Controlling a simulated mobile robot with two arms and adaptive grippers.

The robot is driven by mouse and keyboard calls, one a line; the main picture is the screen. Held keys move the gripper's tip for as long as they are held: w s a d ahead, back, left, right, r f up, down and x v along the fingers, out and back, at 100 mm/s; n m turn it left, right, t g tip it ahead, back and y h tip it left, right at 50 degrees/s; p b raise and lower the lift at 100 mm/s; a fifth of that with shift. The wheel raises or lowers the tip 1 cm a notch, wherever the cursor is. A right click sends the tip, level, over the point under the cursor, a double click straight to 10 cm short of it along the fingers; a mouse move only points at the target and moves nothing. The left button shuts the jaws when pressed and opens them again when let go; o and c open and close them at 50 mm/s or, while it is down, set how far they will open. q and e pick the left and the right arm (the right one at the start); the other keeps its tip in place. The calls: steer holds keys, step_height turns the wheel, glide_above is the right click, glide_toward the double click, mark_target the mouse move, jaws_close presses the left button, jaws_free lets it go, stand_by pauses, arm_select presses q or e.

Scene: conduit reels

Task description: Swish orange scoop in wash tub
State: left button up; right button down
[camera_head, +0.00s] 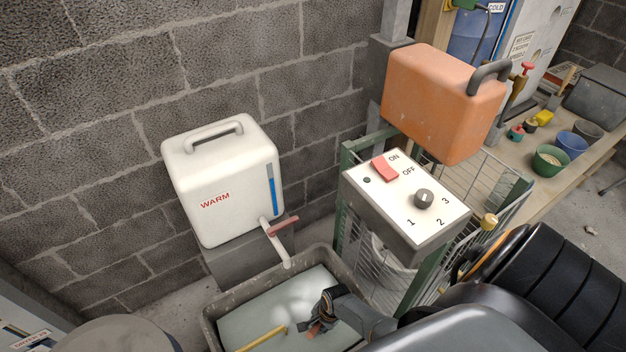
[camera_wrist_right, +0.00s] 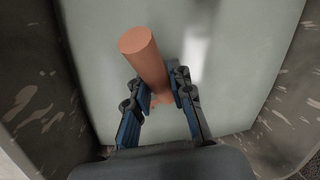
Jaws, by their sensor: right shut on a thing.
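The grey wash tub (camera_head: 340,272) stands at the bottom middle of the head view, holding pale, cloudy water (camera_head: 262,312). My right gripper (camera_head: 319,321) is over the tub. In the right wrist view the gripper (camera_wrist_right: 163,97) is shut on the orange scoop (camera_wrist_right: 146,58), with a finger on each side of its round handle. The scoop's far end is hidden behind the fingers, and I cannot tell how deep it is in the water. In the head view only a small bit of orange (camera_head: 313,331) shows by the fingers. My left gripper is not in view.
A yellow stick (camera_head: 262,339) lies at the tub's near side. A white WARM container (camera_head: 222,185) with a tap (camera_head: 276,240) stands behind the tub. A control box (camera_head: 405,205) and an orange jug (camera_head: 440,100) are to the right. Several pots stand on the right bench (camera_head: 500,170).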

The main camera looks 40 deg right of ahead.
steer(key=shift+s, duration=0.45)
steer(key=w+b, duration=0.3)
steer(key=w, duration=0.4)
steer(key=s+p, duration=0.4)
steer(key=s, duration=0.2)
steer(key=shift+s+r, duration=0.15)
steer(key=shift+s, duration=0.25)
steer(key=shift+w+b, duration=1.2)
steer(key=shift+w, duration=1.7)
steer(key=s+p, duration=0.3)
steer(key=s, duration=0.3)
steer(key=shift+w+d+b, duration=0.1)
steer(key=shift+w+b, duration=0.45)
steer(key=shift+w, duration=0.85)
